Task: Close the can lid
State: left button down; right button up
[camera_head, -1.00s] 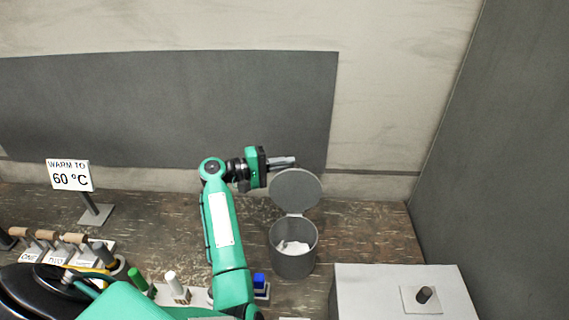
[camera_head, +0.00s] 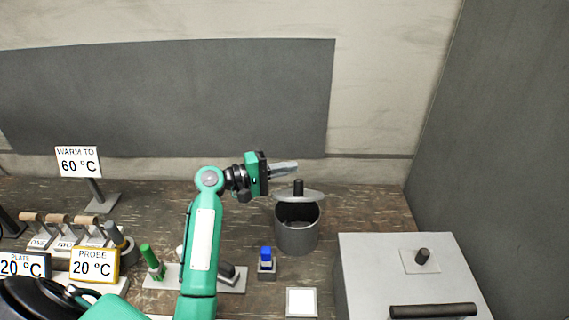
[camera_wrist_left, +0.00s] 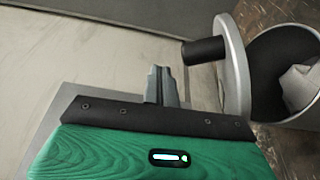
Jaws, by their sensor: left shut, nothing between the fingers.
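The grey can (camera_head: 297,236) stands on the bench right of my left arm. Its lid (camera_head: 299,196) is partly down, tilted over the opening with a gap at the front, and has a black knob (camera_head: 298,187) on top. In the left wrist view the lid (camera_wrist_left: 235,68) shows edge-on with its knob (camera_wrist_left: 203,51), and something pale lies inside the can (camera_wrist_left: 285,75). My left gripper (camera_head: 296,167) is shut and empty, just above and behind the lid; its fingers (camera_wrist_left: 161,84) are together beside the knob. Whether they touch the lid is unclear. My right gripper is not in view.
A grey box (camera_head: 405,275) with a knob and black handle stands at the right front. A blue-topped item (camera_head: 266,257) and a white square (camera_head: 301,302) lie left of it. Signs (camera_head: 78,162) and several levers fill the left. The bench behind the can is clear.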

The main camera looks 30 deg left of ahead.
aim_at(295, 187)
pick_arm(q)
jog(key=shift+s+d+f+b, duration=0.3)
jog(key=shift+s+f, duration=0.15)
jog(key=shift+s, duration=0.2)
jog(key=shift+s+d+f+b, duration=0.15)
jog(key=shift+s+d+f, duration=0.15)
jog(key=shift+s+f, duration=0.3)
jog(key=shift+s+d+f+b, duration=0.25)
jog(key=shift+s+d+f, duration=0.1)
jog(key=shift+s, duration=0.35)
